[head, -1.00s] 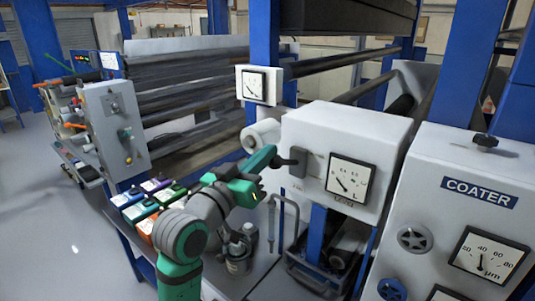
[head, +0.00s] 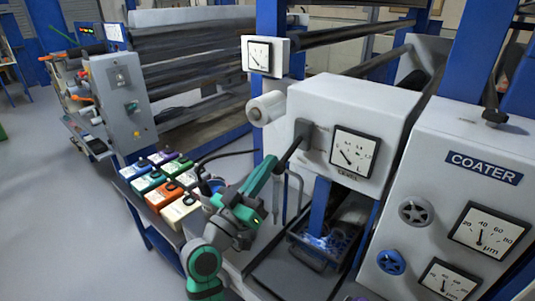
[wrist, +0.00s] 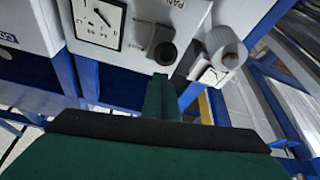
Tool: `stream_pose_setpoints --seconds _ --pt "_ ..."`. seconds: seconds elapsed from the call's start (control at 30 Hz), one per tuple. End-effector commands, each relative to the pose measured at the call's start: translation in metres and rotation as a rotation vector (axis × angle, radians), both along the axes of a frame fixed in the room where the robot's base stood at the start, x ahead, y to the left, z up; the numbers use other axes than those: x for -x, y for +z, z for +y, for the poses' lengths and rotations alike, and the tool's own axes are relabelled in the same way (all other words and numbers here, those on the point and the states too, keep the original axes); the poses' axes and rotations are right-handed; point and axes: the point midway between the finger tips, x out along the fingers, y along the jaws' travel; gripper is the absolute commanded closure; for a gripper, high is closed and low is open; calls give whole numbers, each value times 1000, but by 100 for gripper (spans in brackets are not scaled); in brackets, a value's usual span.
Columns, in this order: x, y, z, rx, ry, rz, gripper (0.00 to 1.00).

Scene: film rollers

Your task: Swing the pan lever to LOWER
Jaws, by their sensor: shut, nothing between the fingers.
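The pan lever (head: 294,147) is a dark handle on a dark mounting plate, on the left of the white gauge box's front. In the head view it slants down and left from the plate. The wrist view, roughly upside down, shows its round dark knob (wrist: 165,53) beside a partly cut-off PAN label. My green gripper (head: 276,166) is shut and empty, at the lever's lower left end. In the wrist view the shut fingers (wrist: 161,78) end right by the knob. I cannot tell whether they touch it. The LOWER marking is not readable.
The white gauge box (head: 385,112) has a level dial (head: 353,151) just right of the lever. The coater cabinet (head: 440,150) stands at the right. Several coloured boxes (head: 160,195) sit on the bench left of my arm.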

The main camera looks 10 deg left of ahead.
Motion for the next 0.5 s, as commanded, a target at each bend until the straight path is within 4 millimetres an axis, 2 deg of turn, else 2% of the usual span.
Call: stream_pose_setpoints --seconds 0.1,0.5 --pt "-2 -13 -1 2 1 2 100" --pt "-10 -39 -7 -2 -5 15 100"
